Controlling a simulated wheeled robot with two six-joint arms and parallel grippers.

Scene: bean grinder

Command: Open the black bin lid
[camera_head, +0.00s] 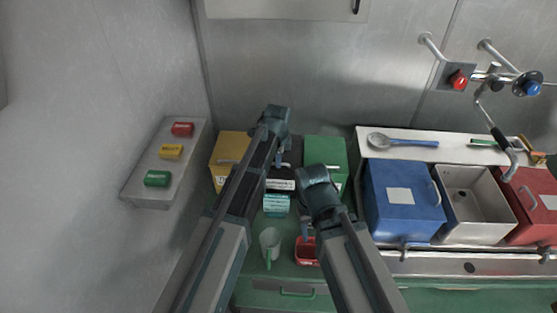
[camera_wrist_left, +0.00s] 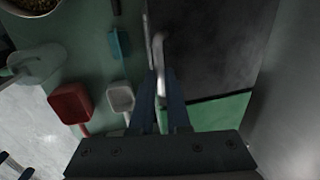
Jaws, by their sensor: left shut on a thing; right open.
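The black bin stands between the yellow bin (camera_head: 229,160) and the green bin (camera_head: 325,152); my left arm hides most of it in the head view. In the left wrist view its dark lid (camera_wrist_left: 215,50) fills the upper right, with a pale metal handle (camera_wrist_left: 159,50) along its left edge. My left gripper (camera_head: 279,160) is shut on this handle; its blue fingers (camera_wrist_left: 161,104) lie on either side of it. The lid's opening angle cannot be told. My right gripper (camera_head: 306,232) is open and empty, above the counter near a red scoop (camera_head: 306,250).
A clear cup with a green handle (camera_head: 270,243) stands at the front. Blue (camera_head: 402,200) and red (camera_head: 530,205) bins flank a sink (camera_head: 474,200) at right.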

